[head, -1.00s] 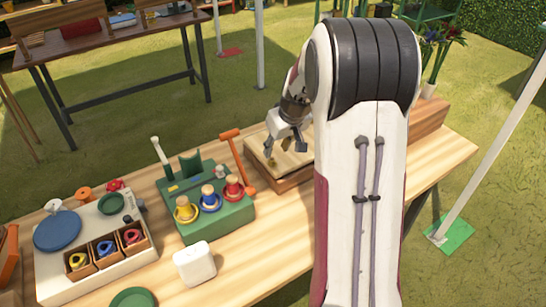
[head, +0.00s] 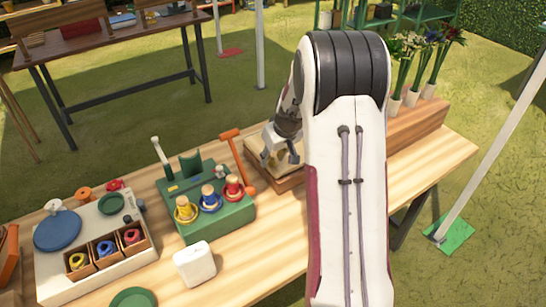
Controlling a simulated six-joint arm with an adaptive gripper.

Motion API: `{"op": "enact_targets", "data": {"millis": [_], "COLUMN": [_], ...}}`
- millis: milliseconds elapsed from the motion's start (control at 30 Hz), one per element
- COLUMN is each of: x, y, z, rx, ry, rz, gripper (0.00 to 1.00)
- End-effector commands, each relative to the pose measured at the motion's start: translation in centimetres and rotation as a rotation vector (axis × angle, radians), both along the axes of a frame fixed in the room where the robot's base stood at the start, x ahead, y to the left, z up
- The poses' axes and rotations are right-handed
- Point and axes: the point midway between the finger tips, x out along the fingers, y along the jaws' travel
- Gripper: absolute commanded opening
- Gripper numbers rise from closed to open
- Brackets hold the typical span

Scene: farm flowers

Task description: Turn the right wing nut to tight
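A low wooden press (head: 266,167) with a pale top board lies on the table behind the green stand, partly covered by my arm. My gripper (head: 283,157) points down over its top board, with its fingers close to the board. Small brass-coloured spots show by the fingers, but they are too small and too covered for me to tell the right wing nut or its angle. I cannot tell whether the fingers are apart or closed on anything.
A green stand (head: 232,220) with yellow, blue and red knobs and an orange-handled tool (head: 238,160) are left of the press. A white box (head: 194,263) stands in front.

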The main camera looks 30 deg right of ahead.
Motion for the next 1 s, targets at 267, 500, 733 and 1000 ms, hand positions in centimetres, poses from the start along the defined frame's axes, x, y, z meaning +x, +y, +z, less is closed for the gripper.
{"op": "enact_targets", "data": {"millis": [267,500,733,1000], "x": [0.00,-0.01,0.01,0.01], "y": [0.00,0.01,0.04,0.11], "z": [0.01,0.02,0.03,0.04], "rx": [0.000,0.001,0.000,0.000], "ry": [0.000,0.000,0.000,0.000], "rz": [0.000,-0.004,-0.026,-0.089], "gripper": [0.00,0.00,0.00,0.00]}}
